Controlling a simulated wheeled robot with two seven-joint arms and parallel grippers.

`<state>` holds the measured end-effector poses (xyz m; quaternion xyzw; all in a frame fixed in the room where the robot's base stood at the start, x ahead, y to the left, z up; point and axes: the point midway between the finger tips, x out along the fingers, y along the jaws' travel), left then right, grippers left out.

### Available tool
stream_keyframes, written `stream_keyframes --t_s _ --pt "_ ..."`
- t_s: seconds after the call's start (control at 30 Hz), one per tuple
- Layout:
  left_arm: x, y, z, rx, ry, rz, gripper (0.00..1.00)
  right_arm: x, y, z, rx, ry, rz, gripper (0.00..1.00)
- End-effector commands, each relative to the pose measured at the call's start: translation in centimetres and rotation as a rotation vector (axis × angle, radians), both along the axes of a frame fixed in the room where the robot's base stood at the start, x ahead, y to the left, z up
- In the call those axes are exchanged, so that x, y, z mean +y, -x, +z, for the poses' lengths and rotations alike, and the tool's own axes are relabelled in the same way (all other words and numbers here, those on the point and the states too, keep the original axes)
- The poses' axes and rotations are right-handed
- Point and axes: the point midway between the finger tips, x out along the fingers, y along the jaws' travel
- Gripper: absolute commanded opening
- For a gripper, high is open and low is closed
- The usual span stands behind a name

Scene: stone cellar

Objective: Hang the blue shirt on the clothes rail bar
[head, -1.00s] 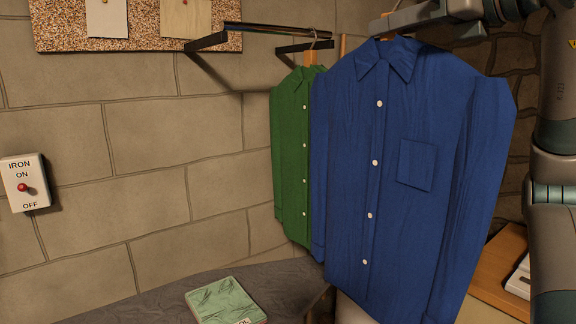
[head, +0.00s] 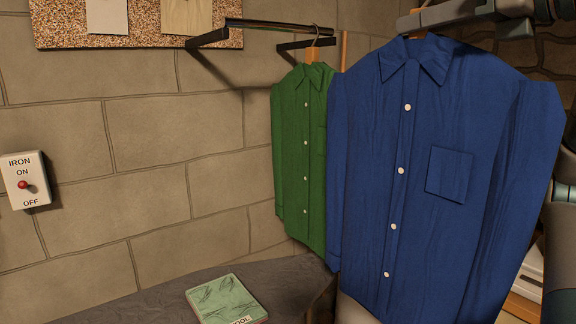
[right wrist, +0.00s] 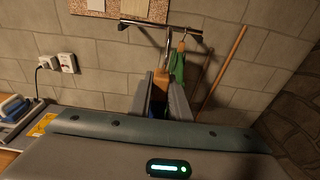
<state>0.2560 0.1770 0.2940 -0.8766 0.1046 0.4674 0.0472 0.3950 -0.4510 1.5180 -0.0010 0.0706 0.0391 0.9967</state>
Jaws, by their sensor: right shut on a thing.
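The blue shirt (head: 425,190) hangs upright on a hanger at the right of the head view. My right gripper (head: 412,22) is above its collar, shut on the hanger. In the right wrist view my right gripper (right wrist: 160,98) has the wooden hanger (right wrist: 160,88) between its fingers. The black clothes rail bar (head: 280,27) is on the wall, to the left of the blue shirt in the head view, and also shows in the right wrist view (right wrist: 150,23). A green shirt (head: 300,150) hangs from the rail, partly behind the blue shirt. My left gripper is out of view.
An iron switch (head: 25,180) is on the wall at left. A green packet (head: 227,300) lies on the dark surface (head: 150,303) below. A speckled board (head: 130,25) is above. A wooden pole (right wrist: 225,65) leans beside the rail. The bar's left part looks free.

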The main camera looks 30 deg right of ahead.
Motion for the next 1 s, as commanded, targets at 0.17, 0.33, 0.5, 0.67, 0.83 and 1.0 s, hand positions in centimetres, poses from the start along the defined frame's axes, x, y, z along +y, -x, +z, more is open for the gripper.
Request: stream_keyframes --t_s 0.17,0.33,0.5,0.67,0.83,1.0 --pt "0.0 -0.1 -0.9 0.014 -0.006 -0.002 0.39 0.0 0.4 -0.6 -0.002 0.000 0.000 0.00" --pt "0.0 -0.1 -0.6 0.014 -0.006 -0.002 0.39 -0.2 1.6 -0.5 -0.003 0.000 -0.001 0.00" --pt "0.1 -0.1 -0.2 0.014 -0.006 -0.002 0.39 -0.3 3.0 -0.4 -0.004 0.000 -0.001 0.00" --pt "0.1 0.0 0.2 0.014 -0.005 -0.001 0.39 -0.4 4.3 -0.3 -0.003 0.000 -0.001 0.00" --pt "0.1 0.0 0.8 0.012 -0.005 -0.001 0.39 -0.5 5.7 -0.2 -0.001 0.000 -0.001 0.00" --pt "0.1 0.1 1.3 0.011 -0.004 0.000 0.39 -0.6 7.1 -0.1 0.000 0.002 -0.001 0.00"
